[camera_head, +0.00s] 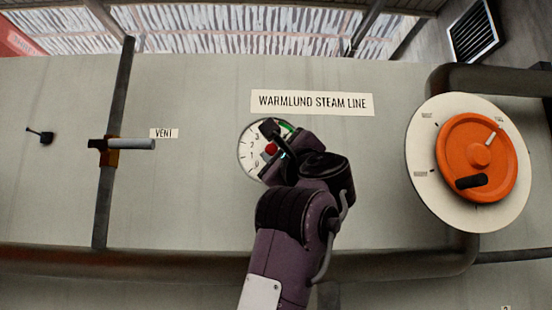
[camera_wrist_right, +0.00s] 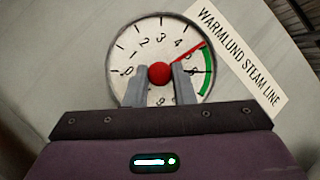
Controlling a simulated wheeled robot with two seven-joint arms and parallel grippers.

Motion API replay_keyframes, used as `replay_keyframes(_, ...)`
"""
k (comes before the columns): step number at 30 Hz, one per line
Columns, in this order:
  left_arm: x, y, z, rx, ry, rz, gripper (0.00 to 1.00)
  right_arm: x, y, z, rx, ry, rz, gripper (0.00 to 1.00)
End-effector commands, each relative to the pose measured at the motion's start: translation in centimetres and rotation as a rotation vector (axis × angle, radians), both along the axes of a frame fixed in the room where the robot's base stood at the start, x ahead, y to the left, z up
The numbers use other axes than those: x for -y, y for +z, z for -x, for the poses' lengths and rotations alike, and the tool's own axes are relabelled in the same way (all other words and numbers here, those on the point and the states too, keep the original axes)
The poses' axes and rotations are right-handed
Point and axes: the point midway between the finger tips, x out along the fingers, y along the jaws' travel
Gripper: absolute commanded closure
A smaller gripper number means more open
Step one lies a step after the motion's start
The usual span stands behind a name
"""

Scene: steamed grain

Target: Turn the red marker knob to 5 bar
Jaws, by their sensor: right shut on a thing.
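The round white gauge (camera_head: 247,155) is on the grey panel, partly hidden by my right arm in the head view. My right gripper (camera_head: 274,146) is at the gauge, its fingers closed on the red knob (camera_head: 271,149) at the centre. In the right wrist view the gauge (camera_wrist_right: 130,42) shows its numbers, and the red knob (camera_wrist_right: 160,72) sits between the two grey fingers of my right gripper (camera_wrist_right: 161,78). The red marker (camera_wrist_right: 193,51) points up and right, between the 4 and the partly covered 5, near the upper end of the green band (camera_wrist_right: 207,75). My left gripper is not seen.
The label WARMLUND STEAM LINE (camera_head: 312,103) is above the gauge. At the right is an orange handwheel (camera_head: 455,150) on a white disc (camera_head: 425,190). At the left is a vent lever (camera_head: 130,144) on a vertical pipe (camera_head: 122,95). A horizontal pipe (camera_head: 150,262) runs below.

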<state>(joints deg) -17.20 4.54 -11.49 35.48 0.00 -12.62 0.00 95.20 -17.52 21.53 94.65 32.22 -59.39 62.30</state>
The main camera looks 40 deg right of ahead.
Motion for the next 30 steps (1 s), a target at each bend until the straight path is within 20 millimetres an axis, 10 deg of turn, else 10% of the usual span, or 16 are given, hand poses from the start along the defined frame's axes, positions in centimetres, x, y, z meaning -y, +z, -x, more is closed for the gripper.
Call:
replay_keyframes(22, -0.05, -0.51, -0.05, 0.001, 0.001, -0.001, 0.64, -0.11, 0.46, 0.23, 0.054, 0.013, -0.066, 1.0)
replay_keyframes(23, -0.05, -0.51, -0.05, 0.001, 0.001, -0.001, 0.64, -0.11, 0.46, 0.23, 0.054, 0.013, -0.066, 0.75)
replay_keyframes(30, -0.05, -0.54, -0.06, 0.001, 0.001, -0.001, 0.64, -0.07, 0.25, 0.12, 0.05, 0.014, -0.068, 0.55)
